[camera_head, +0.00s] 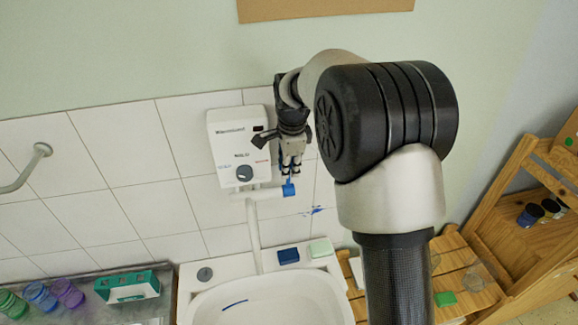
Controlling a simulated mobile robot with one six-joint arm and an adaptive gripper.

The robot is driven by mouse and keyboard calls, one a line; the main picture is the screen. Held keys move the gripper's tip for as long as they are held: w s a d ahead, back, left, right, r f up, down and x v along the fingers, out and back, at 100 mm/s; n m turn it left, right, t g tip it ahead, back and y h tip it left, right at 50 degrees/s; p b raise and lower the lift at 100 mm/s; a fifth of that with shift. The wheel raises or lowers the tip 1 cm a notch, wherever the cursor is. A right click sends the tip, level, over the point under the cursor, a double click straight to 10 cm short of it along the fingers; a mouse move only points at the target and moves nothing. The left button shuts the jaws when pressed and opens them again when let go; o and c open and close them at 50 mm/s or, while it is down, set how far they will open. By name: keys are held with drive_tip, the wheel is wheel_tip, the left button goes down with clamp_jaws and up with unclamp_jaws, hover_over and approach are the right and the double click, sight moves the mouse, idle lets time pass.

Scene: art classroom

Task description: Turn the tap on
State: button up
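The tap is a white water heater (226,154) on the tiled wall with a dark round knob, a white spout pipe (254,237) running down towards the sink, and a blue handle (289,188) at the right end of its lower fitting. My gripper (291,171) points down just above the blue handle, beside the heater's right side. I cannot tell whether its fingertips touch the handle. The fingers are small and dark here, so their opening is unclear. No water shows at the spout.
The white sink (338,306) lies below, with a dark blue sponge (288,256) and a pale green block (321,247) on its back rim. Cups and a green box (127,286) stand at left. Wooden shelving (503,229) is at right. A wall rail (24,177) is far left.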

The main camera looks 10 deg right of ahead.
sight(289, 180)
clamp_jaws()
drive_tip(key=shift+b, duration=0.35)
drive_tip(key=t+b, duration=0.1)
drive_tip(key=b, duration=0.1)
drive_tip(key=shift+s+f+b, duration=0.15)
drive_tip(key=shift+s+b, duration=0.15)
drive_tip(key=shift+s, duration=0.05)
drive_tip(key=s+t+b, duration=0.1)
drive_tip(key=t+b, duration=0.1)
drive_tip(key=b, duration=0.4)
drive_tip(key=shift+s+f+b, duration=0.15)
drive_tip(key=shift+s+b, duration=0.15)
drive_tip(key=shift+s, duration=0.1)
drive_tip(key=shift+s+t+b, duration=0.25)
drive_tip(key=shift+t+b, duration=0.15)
drive_tip(key=shift+b, duration=0.3)
drive_tip(key=shift+r, duration=0.2)
